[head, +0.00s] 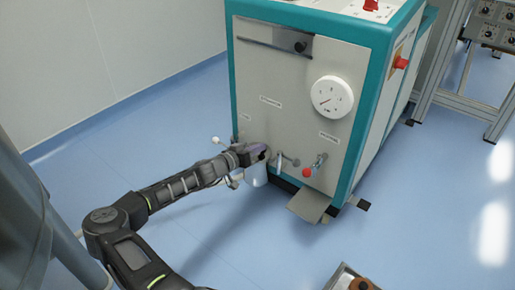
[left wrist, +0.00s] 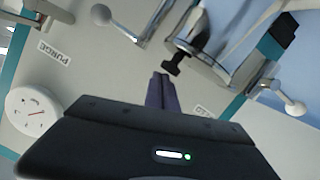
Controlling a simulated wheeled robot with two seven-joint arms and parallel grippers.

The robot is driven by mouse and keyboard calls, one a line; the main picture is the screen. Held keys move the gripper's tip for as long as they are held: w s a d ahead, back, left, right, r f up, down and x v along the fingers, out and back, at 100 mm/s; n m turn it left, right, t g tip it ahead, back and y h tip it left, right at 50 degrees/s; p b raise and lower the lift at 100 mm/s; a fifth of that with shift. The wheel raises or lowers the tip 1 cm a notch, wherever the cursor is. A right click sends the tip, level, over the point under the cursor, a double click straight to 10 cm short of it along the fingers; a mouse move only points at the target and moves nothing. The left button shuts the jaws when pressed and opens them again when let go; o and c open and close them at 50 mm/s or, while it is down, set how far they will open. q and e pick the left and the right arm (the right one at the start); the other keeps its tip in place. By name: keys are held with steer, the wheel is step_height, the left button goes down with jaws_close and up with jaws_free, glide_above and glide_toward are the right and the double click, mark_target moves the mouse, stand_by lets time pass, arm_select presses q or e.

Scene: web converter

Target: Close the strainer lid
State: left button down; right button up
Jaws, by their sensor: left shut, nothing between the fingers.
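The strainer (head: 257,176) is a pale metal cup low on the front of the teal-edged machine, partly covered by my left gripper (head: 262,153). In the left wrist view, its shiny metal parts (left wrist: 212,72) show at the upper right, with a small black T-shaped handle (left wrist: 178,60) at their edge. My left gripper also shows there (left wrist: 162,92), with dark purple fingers shut and empty. The fingertips lie just short of the black handle; whether they touch it I cannot tell. Which part is the lid, and how far open it stands, is unclear. My right gripper is not in view.
The machine front (head: 290,75) carries a round white gauge (head: 333,96) and a red-knobbed valve (head: 313,166). A lever with a round white knob (head: 215,140) sticks out on the left. A grey plate (head: 309,205) juts out low. Blue floor lies open around.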

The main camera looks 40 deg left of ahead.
arm_select(q)
steer(key=shift+d+f, duration=0.1)
steer(key=shift+f, duration=0.15)
steer(key=shift+s, duration=0.15)
steer(key=p+v, duration=0.3)
steer(key=v, duration=0.4)
steer(key=shift+s+r, duration=0.25)
stand_by(0.4)
